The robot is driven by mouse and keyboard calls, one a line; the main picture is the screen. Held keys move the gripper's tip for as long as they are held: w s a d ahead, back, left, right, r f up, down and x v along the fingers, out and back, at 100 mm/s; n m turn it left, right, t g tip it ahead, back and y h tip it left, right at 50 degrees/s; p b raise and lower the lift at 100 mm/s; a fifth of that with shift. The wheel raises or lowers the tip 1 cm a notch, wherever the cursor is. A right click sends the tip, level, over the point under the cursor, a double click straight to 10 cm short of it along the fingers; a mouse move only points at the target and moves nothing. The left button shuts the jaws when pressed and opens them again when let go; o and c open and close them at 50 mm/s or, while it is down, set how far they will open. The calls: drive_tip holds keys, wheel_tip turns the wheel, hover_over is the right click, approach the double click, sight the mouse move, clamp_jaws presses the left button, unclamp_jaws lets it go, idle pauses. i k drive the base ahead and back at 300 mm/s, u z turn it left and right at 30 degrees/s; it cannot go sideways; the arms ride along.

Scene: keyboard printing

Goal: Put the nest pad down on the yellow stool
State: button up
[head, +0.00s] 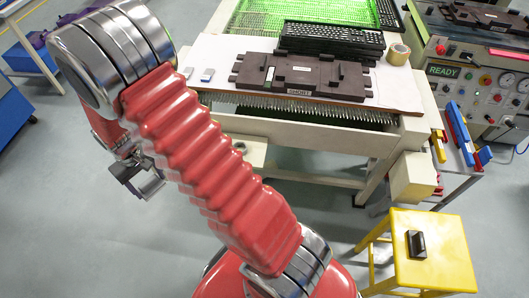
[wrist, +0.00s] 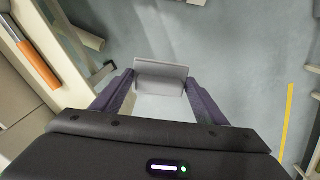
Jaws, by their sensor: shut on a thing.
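My gripper (wrist: 160,88) is shut on a pale grey, flat-faced piece, the nest pad (wrist: 162,70), held between the two purple fingers in the wrist view. In the head view my gripper (head: 138,178) hangs over the floor at the left, partly behind my red arm. The pad is hard to tell apart from the gripper there. The yellow stool (head: 454,257) stands at the lower right of the head view, far from my gripper. A small black block (head: 416,244) sits on its top, left of the middle.
A table (head: 215,50) at the back bears a dark fixture (head: 300,76), black keyboard frames (head: 332,40), a tape roll (head: 398,54) and two small pads. A machine with a READY display (head: 444,71) stands at right. Open floor lies between table and stool.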

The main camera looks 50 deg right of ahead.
sight(449, 250)
drive_tip(key=u, duration=0.15)
drive_tip(key=k, duration=2.65)
drive_tip(key=z, duration=0.55)
